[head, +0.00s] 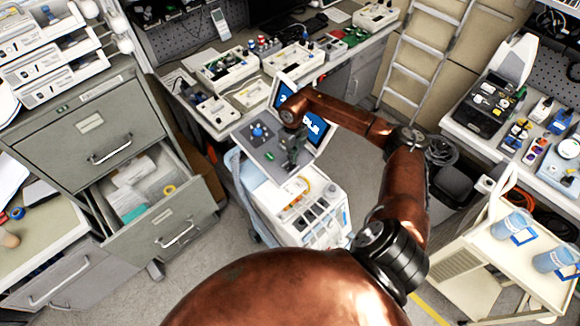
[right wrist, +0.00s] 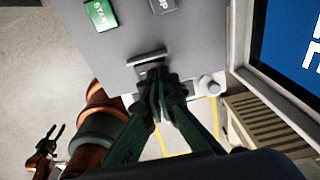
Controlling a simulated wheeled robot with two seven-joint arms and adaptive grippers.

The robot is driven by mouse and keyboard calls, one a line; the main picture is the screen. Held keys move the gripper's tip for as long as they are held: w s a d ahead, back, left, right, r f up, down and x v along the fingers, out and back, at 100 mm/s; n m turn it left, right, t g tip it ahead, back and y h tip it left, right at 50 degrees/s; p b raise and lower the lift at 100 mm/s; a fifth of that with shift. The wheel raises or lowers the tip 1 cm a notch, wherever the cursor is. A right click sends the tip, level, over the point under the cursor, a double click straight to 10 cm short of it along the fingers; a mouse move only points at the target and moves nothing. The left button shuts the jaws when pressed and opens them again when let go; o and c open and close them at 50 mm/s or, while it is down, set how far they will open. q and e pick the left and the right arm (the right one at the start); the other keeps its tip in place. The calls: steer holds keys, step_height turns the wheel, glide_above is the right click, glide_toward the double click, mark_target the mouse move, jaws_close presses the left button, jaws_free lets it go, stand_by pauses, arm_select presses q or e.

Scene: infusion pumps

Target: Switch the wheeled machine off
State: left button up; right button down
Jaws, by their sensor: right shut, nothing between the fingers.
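The wheeled machine (head: 310,215) is a white cart with a tilted grey control panel (head: 262,150) and a blue screen (head: 322,124) behind it. A blue knob (head: 258,132) sits on the panel. The right wrist view shows a green START button (right wrist: 100,15), a dark button (right wrist: 163,5) with partly cut-off lettering, and a small raised dark part (right wrist: 148,62) near the panel's edge. My right gripper (head: 291,163) is shut and empty, its tips (right wrist: 158,78) right at that dark part; contact is unclear. My left gripper (right wrist: 48,138) appears small and open, away from the panel.
A bench (head: 215,125) with several devices stands behind the machine. A grey cabinet (head: 95,125) with an open drawer (head: 150,190) is at left. A cream trolley (head: 500,265) with blue-labelled containers is at right. A ladder (head: 425,50) leans behind. Some floor left of the machine is clear.

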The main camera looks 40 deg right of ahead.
stand_by(0.4)
steer(key=shift+f+b, duration=0.75)
steer(key=shift+f, duration=0.35)
stand_by(0.4)
steer(key=shift+r, duration=0.15)
steer(key=shift+r+p, duration=1.85)
steer(key=shift+r, duration=1.55)
steer(key=shift+a, duration=0.1)
